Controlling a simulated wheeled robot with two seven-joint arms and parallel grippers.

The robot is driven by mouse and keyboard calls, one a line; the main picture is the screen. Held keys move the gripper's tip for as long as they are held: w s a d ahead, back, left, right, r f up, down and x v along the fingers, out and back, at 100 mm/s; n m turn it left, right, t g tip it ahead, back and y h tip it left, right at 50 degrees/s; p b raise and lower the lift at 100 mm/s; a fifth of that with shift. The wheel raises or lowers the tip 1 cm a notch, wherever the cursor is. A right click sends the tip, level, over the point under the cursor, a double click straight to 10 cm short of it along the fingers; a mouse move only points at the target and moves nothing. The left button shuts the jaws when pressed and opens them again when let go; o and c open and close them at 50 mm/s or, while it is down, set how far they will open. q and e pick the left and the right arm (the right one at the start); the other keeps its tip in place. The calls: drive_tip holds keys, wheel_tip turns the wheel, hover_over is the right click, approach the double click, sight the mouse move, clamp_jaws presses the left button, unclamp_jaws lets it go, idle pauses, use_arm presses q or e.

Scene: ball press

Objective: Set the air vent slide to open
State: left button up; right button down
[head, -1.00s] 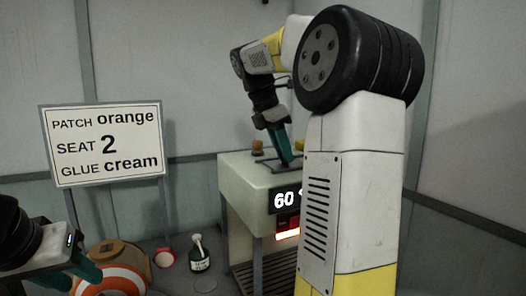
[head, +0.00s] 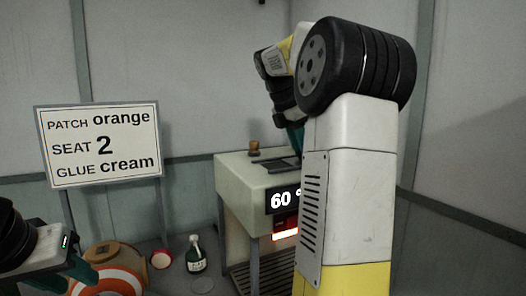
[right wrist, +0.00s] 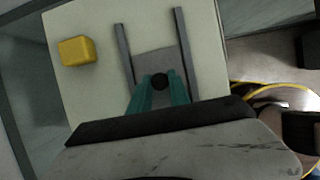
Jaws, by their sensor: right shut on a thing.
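The air vent slide is a grey plate (right wrist: 158,63) between two dark rails on top of the pale press cabinet (head: 236,178).
A yellow block (right wrist: 76,50) sits on the cabinet top left of the rails. An orange and white ball (head: 120,280), a dark bottle (head: 196,255) and a sign (head: 103,146) are to the left.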

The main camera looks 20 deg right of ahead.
drive_tip(key=d, duration=0.5)
drive_tip(key=shift+w+r, duration=0.1)
drive_tip(key=shift+w, duration=0.1)
drive_tip(key=shift+d, duration=0.1)
drive_tip(key=c, duration=1.2)
unclamp_jaws()
drive_tip(key=shift+d, duration=0.1)
drive_tip(key=v, duration=0.7)
drive_tip(key=shift+r, duration=0.35)
